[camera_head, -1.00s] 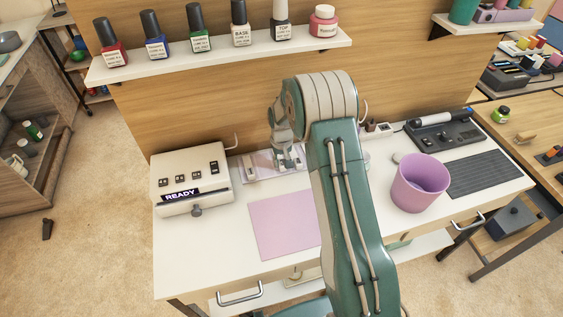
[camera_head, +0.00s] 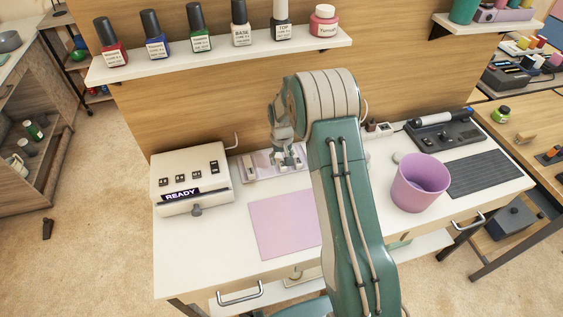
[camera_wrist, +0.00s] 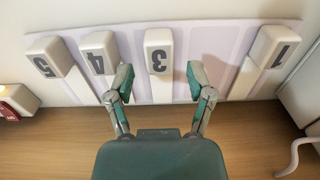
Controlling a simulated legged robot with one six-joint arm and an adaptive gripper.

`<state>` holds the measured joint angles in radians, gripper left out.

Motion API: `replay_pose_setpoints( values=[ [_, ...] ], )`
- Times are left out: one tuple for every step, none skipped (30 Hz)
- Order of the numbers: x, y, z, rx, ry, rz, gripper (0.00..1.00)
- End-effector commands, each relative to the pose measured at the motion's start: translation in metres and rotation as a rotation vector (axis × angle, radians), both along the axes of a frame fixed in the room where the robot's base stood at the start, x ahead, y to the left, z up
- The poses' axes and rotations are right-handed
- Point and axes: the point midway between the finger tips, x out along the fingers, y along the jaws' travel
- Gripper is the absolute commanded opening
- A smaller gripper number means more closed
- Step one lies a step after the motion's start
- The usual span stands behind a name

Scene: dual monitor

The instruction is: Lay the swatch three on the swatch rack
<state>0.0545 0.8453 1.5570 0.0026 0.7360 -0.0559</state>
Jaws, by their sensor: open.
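The swatch rack (camera_wrist: 218,45) is a pale lilac strip with marked lanes, against the wooden panel; it also shows in the head view (camera_head: 264,160), partly behind my arm. Swatch three (camera_wrist: 158,50), a white block marked 3 with a pale stem, lies on the rack in the wrist view. My gripper (camera_wrist: 160,82) is open and empty, its fingers apart on either side of swatch three's stem, with no clear contact. In the head view my gripper (camera_head: 291,160) hangs over the rack, and swatch three cannot be made out there.
Swatches four (camera_wrist: 99,52), five (camera_wrist: 48,57) and one (camera_wrist: 274,47) also lie on the rack, with an empty lane between three and one. A white READY box (camera_head: 190,175) stands left, a pink mat (camera_head: 280,225) in front, a purple cup (camera_head: 418,184) right.

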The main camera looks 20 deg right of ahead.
Motion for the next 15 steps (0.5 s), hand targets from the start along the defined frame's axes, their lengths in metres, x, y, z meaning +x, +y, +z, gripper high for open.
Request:
replay_pose_setpoints(
  values=[
    [0.001, 0.000, 0.011, 0.000, -0.005, 0.000, 0.69],
    [0.001, 0.000, 0.018, 0.000, -0.005, 0.000, 0.69],
    [0.001, 0.000, 0.026, 0.000, -0.005, 0.000, 0.69],
    [0.001, 0.000, 0.033, 0.000, -0.006, 0.000, 0.69],
    [0.001, 0.000, 0.039, 0.000, -0.005, 0.000, 0.69],
    [0.001, 0.000, 0.048, 0.000, -0.005, 0.000, 0.69],
    [0.001, 0.000, 0.054, 0.000, -0.005, 0.000, 0.69],
    [0.001, 0.000, 0.060, 0.000, -0.004, 0.000, 0.69],
    [0.001, 0.000, 0.068, 0.000, -0.005, 0.000, 0.69],
    [0.000, 0.000, 0.074, 0.000, -0.004, 0.000, 0.69],
    [0.000, 0.000, 0.079, 0.000, -0.004, 0.000, 0.69],
    [0.001, 0.000, 0.085, 0.000, -0.004, 0.000, 0.69],
    [0.001, 0.000, 0.089, 0.000, -0.003, 0.000, 0.69],
    [0.001, 0.000, 0.093, 0.000, -0.003, 0.000, 0.69],
    [0.001, 0.000, 0.097, 0.000, -0.003, 0.000, 0.69]
  ],
)
